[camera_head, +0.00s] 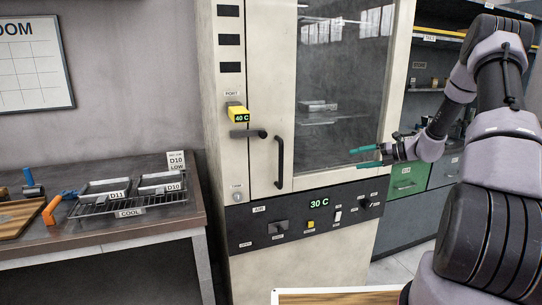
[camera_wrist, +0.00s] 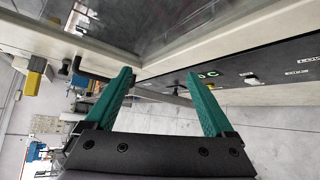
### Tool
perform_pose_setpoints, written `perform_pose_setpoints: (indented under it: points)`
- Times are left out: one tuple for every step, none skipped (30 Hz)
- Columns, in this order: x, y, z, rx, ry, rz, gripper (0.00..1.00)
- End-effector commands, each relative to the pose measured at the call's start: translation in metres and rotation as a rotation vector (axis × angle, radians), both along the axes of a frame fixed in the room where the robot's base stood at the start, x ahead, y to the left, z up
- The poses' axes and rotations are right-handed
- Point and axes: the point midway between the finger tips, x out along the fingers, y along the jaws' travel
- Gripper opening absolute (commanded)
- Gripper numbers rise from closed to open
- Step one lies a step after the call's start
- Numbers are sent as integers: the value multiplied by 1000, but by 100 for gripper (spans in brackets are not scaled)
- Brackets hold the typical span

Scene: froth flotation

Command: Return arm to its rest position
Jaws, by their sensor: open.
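My gripper (camera_head: 367,157) has green fingers and is at the right end of the cabinet's front, before the lower part of the glass door. Its fingers point left in the head view. In the wrist view my gripper (camera_wrist: 163,92) is open, with nothing between the fingers. My arm rises on the right of the head view and bends down to the gripper. The cream cabinet (camera_head: 219,170) has a closed door with a dark handle (camera_head: 280,161). Its black control panel shows a green "30 C" reading (camera_head: 319,203). I cannot tell the gap between fingertips and cabinet.
A bench (camera_head: 130,225) on the left holds a wire rack (camera_head: 105,210) with trays labelled D11 and D10. A green drawer (camera_head: 409,180) and shelves stand behind my arm.

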Motion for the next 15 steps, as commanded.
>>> perform_pose_setpoints:
  points:
    - [-9, 14, 24, -87, -67, 74, 88]
    - [-16, 21, 36, -139, -107, 119, 88]
    - [-26, 30, 51, -205, -162, 182, 88]
    - [-33, 36, 61, -255, -204, 228, 88]
    - [-41, 43, 72, -306, -245, 274, 88]
    - [-52, 50, 85, -370, -300, 335, 88]
    - [-60, 56, 95, -417, -342, 382, 88]
    - [-68, 61, 105, -464, -384, 428, 88]
    - [-80, 68, 117, -526, -441, 490, 88]
    - [-89, 72, 126, -571, -483, 537, 88]
    - [-99, 77, 136, -617, -527, 584, 88]
    - [-111, 82, 147, -677, -584, 647, 88]
    - [-121, 86, 155, -719, -626, 693, 88]
    - [-131, 89, 163, -762, -669, 739, 88]
    - [-144, 93, 173, -820, -725, 801, 88]
